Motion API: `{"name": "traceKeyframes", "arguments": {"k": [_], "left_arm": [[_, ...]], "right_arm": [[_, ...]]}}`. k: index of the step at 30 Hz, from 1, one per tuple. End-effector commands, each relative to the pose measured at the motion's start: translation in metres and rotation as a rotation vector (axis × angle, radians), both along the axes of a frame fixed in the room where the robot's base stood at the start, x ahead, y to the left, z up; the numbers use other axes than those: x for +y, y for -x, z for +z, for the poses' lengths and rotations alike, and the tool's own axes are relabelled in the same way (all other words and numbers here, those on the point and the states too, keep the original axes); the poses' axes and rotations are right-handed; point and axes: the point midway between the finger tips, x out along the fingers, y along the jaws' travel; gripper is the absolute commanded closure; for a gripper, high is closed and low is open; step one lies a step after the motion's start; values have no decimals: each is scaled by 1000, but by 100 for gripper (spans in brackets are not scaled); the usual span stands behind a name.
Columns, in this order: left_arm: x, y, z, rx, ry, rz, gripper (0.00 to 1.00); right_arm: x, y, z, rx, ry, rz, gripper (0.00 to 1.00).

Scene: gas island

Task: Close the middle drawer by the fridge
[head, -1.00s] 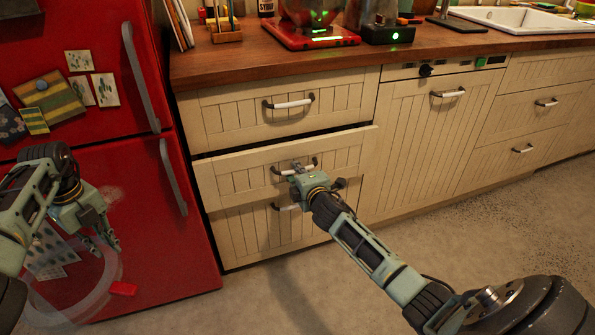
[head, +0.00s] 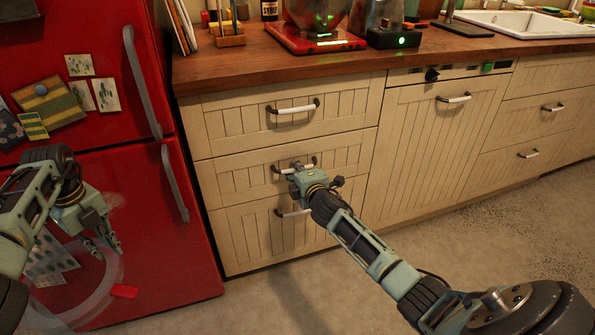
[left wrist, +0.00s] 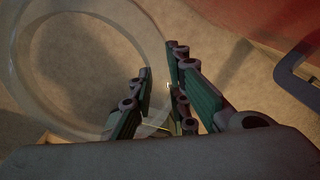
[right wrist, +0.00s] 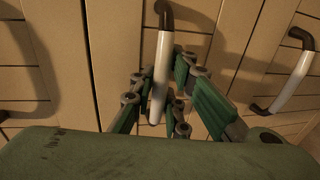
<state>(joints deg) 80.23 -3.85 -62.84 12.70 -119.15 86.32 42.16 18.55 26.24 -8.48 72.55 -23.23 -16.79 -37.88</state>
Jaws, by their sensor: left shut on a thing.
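The middle drawer (head: 240,178) is in the cream cabinet beside the red fridge (head: 150,225). Its front looks level with the drawers above and below, with no clear gap. My right gripper (head: 298,172) is at its handle (head: 281,168). In the right wrist view, the white handle (right wrist: 161,75) lies between the fingers (right wrist: 163,88). I cannot tell if they press on it. My left gripper (head: 108,248) is in front of the fridge, shut on a clear ring (head: 75,308). The ring also shows in the left wrist view (left wrist: 32,75) beside the fingers (left wrist: 158,85).
The top drawer (head: 225,118) and bottom drawer (head: 250,240) look shut. A wooden counter (head: 230,72) with a red scale (head: 310,40) is above. Fridge handles (head: 175,185) stick out left of the drawers. The floor in front is clear.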

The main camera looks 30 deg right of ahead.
Motion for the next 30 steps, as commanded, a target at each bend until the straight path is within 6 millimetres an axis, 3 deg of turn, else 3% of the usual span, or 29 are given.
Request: {"name": "traceKeyframes", "arguments": {"k": [14,20,30], "left_arm": [[0,0,0,0,0,0,100],[0,0,0,0,0,0,100],[0,0,0,0,0,0,100]], "right_arm": [[2,6,1,0,1,1,81],[8,30,5,1,0,2,81],[21,86,16,2,0,2,81]]}}
